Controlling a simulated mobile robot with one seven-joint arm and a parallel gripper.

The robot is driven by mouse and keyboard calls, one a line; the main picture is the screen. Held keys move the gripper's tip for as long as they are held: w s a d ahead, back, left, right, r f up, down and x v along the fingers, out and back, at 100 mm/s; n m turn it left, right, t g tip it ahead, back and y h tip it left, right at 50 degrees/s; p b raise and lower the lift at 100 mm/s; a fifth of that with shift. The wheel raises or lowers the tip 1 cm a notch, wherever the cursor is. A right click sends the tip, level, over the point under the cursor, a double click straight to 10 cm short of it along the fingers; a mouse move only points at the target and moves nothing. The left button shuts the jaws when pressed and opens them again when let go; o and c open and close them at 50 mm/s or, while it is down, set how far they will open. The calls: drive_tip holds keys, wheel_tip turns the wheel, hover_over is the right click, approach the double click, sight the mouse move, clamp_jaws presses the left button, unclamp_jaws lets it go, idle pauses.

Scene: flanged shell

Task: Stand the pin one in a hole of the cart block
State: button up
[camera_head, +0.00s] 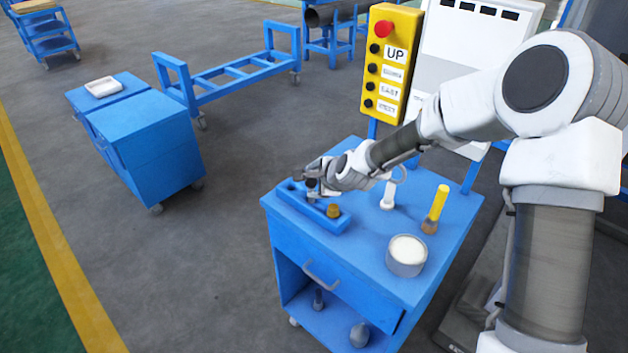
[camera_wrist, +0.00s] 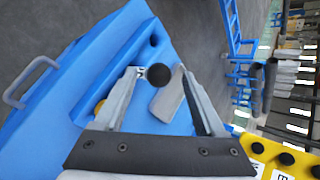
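The blue cart block (camera_head: 297,203) lies along the left edge of the blue cart top, and one open hole shows at its far end in the wrist view. A pin with a dark round head (camera_head: 311,183) is at my gripper (camera_head: 316,190), over the block. In the wrist view the black head (camera_wrist: 158,75) sits between the fingertips of my gripper (camera_wrist: 159,73), close to the left one. Whether the fingers press on it is unclear. The pin's lower part is hidden. A brass-coloured piece (camera_head: 333,211) sits at the block's near end.
On the cart top (camera_head: 365,235) stand a white pin-shaped piece (camera_head: 388,194), a yellow-handled piece (camera_head: 438,203) and a round grey container (camera_head: 406,256). A yellow button panel (camera_head: 390,65) rises behind the cart. The cart's front middle is clear.

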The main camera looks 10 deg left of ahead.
drive_tip(key=p+v, duration=0.3)
drive_tip(key=v, duration=1.4)
drive_tip(key=shift+r, duration=0.25)
idle(0.4)
